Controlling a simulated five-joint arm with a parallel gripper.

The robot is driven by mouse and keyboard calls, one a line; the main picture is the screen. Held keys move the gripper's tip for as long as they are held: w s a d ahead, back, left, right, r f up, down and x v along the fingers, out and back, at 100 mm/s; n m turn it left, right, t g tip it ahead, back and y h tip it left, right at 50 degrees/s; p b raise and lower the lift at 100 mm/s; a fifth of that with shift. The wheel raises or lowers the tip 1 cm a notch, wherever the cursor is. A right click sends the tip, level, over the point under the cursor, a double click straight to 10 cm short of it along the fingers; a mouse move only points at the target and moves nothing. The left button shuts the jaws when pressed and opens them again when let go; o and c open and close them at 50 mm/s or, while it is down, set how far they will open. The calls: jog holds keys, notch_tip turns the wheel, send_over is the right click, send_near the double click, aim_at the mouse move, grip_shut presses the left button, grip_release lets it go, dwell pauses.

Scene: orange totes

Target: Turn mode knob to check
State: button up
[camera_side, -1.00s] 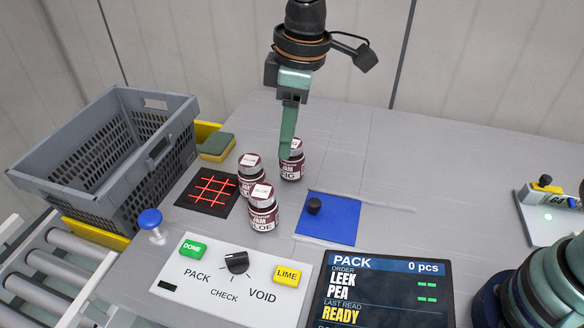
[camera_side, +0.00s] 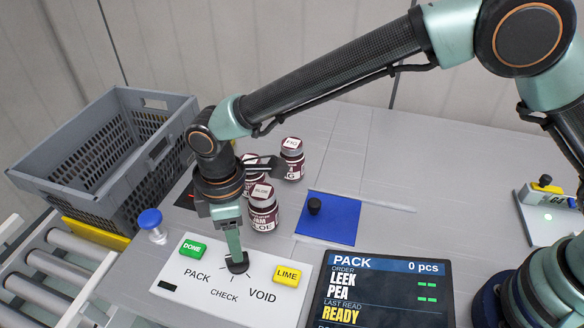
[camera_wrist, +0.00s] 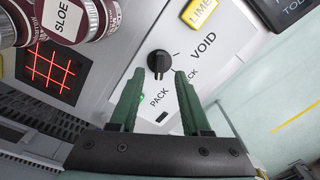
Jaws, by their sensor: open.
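The black mode knob (camera_side: 239,267) is on the white control panel (camera_side: 199,279), among the labels PACK, CHECK and VOID. In the wrist view the knob (camera_wrist: 159,61) is upright on the panel, and its narrow end points down the picture towards PACK. My gripper (camera_side: 233,261) is down at the knob in the side view and partly hides it. In the wrist view my gripper (camera_wrist: 160,74) is open, with one green finger on each side of the knob's lower end. I cannot tell whether they touch it. CHECK is partly hidden behind a finger.
Green DONE (camera_side: 193,249) and yellow LIME (camera_side: 287,277) buttons flank the knob. Several jam jars (camera_side: 264,208) stand behind the panel. A blue plunger (camera_side: 150,220) is at left, a blue pad (camera_side: 335,219) behind, and a display (camera_side: 384,290) at right.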

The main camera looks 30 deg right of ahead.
aim_at(240, 268)
jog(key=shift+f, duration=2.2)
grip_shut()
